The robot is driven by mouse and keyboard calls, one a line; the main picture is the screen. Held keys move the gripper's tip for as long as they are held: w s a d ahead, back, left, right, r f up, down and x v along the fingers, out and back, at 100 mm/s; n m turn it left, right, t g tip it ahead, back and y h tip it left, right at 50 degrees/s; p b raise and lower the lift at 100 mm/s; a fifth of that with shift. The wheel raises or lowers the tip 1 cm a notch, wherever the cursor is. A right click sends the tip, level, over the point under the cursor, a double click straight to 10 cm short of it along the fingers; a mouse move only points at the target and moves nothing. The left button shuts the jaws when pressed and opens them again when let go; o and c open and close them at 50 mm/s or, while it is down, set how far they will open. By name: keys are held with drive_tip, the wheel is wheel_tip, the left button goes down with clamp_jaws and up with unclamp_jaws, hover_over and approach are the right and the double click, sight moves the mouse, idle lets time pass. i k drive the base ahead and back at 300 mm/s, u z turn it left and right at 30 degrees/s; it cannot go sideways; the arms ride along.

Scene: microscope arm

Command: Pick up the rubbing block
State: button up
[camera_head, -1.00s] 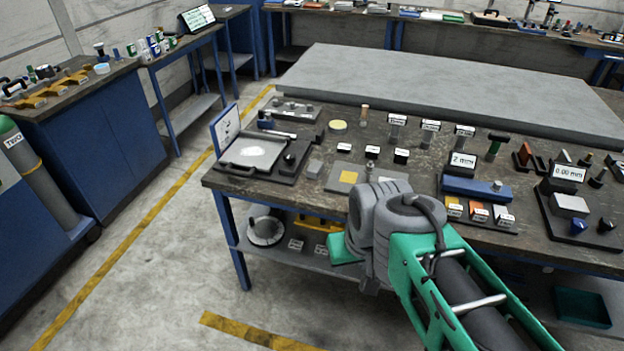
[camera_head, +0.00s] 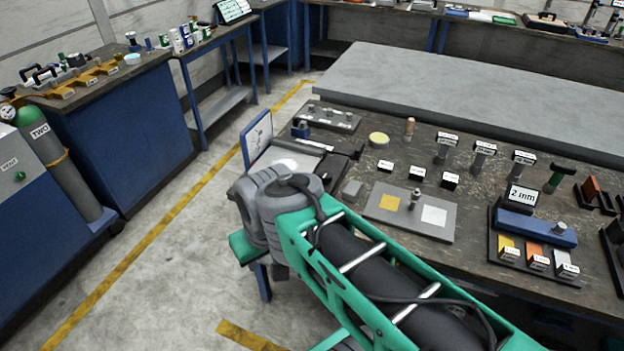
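No label names the rubbing block, so I cannot be sure which thing it is. A small plain grey block (camera_head: 352,189) on the workbench (camera_head: 330,226) may be it. It sits between the tray with a white sheet (camera_head: 286,163) and a grey plate (camera_head: 382,226) with a yellow and a white square. My gripper is out of view; only the green and grey links of my arm show, in front of the bench's left end.
A blue-framed panel (camera_head: 256,140) stands upright at the bench's left end. Small black labelled blocks (camera_head: 418,174) and a blue bar (camera_head: 535,226) stand farther right. A large grey slab (camera_head: 450,90) lies behind. The floor (camera_head: 150,270) left of the bench is clear.

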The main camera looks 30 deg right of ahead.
sight(352, 190)
drive_tip(key=z, duration=0.2)
drive_tip(key=i, duration=0.95)
drive_tip(key=z, duration=0.55)
